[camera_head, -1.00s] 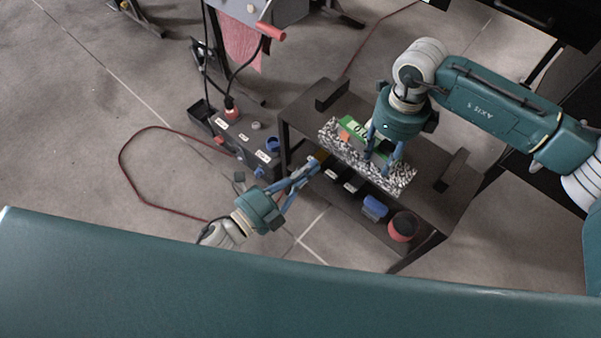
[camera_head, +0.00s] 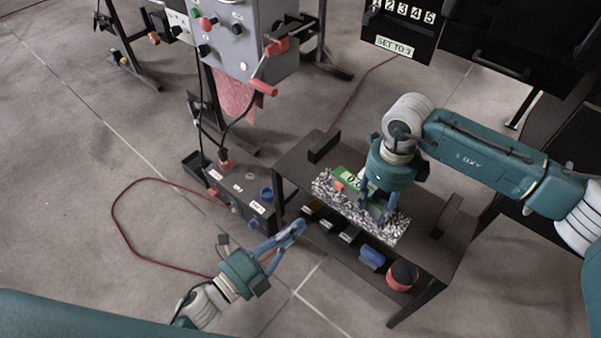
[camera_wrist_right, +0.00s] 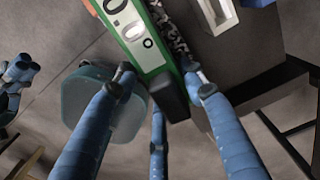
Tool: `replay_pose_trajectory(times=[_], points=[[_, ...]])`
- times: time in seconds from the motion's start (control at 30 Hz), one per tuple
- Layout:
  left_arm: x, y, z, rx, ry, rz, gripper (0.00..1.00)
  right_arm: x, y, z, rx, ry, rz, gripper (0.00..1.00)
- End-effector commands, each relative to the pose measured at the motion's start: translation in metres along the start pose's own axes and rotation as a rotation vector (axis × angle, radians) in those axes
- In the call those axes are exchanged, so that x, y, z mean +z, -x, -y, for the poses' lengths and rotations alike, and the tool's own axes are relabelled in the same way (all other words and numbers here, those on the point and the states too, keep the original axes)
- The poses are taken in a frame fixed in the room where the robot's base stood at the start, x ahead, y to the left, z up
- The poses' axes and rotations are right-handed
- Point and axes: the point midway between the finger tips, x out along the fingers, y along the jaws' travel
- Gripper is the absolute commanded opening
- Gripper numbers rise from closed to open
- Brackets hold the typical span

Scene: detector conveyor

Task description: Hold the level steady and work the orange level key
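A green level (camera_head: 350,178) with a pale display lies on a speckled block (camera_head: 397,227) on a dark table. Its orange key (camera_head: 338,186) shows near its left end. My right gripper (camera_head: 372,208) is over the level's right part, fingers pointing down. In the right wrist view its fingers (camera_wrist_right: 160,85) straddle the dark end of the level (camera_wrist_right: 147,50); I cannot tell whether they press on it. My left gripper (camera_head: 299,229) is in front of the table, apart from the level, with nothing visible in it. Its finger opening is unclear.
A lower shelf holds a blue item (camera_head: 371,257) and a red round container (camera_head: 402,276). Dark bars (camera_head: 323,146) stand on the table at both ends. A grey control box (camera_head: 243,40) with a red-handled crank is behind, and a floor box (camera_head: 240,192) with knobs is left.

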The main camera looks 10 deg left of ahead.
Motion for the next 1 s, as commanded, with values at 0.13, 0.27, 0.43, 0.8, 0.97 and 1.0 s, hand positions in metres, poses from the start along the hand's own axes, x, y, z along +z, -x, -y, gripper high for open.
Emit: replay_pose_trajectory(times=[0.13, 0.27, 0.43, 0.8, 0.97, 1.0], points=[[0.0, 0.0, 0.0, 0.0, 0.0, 0.0, 0.0, 0.0, 0.0, 0.0, 0.0, -0.001, 0.0, 0.6], [0.0, 0.0, 0.0, 0.0, 0.0, 0.0, 0.0, 0.0, 0.0, 0.0, 0.0, 0.0, 0.0, 0.6], [0.0, 0.0, 0.0, 0.0, 0.0, 0.0, 0.0, 0.001, 0.005, 0.0, 0.0, 0.001, 0.002, 0.6], [0.0, 0.0, 0.0, 0.0, 0.0, 0.0, 0.0, 0.001, 0.074, 0.002, -0.003, -0.001, 0.004, 0.6], [0.0, 0.0, 0.0, 0.0, 0.0, 0.0, 0.0, 0.0, 0.102, 0.001, -0.001, -0.001, 0.002, 0.6], [0.0, 0.0, 0.0, 0.0, 0.0, 0.0, 0.0, 0.0, 0.107, 0.001, -0.002, -0.001, 0.001, 0.6]])
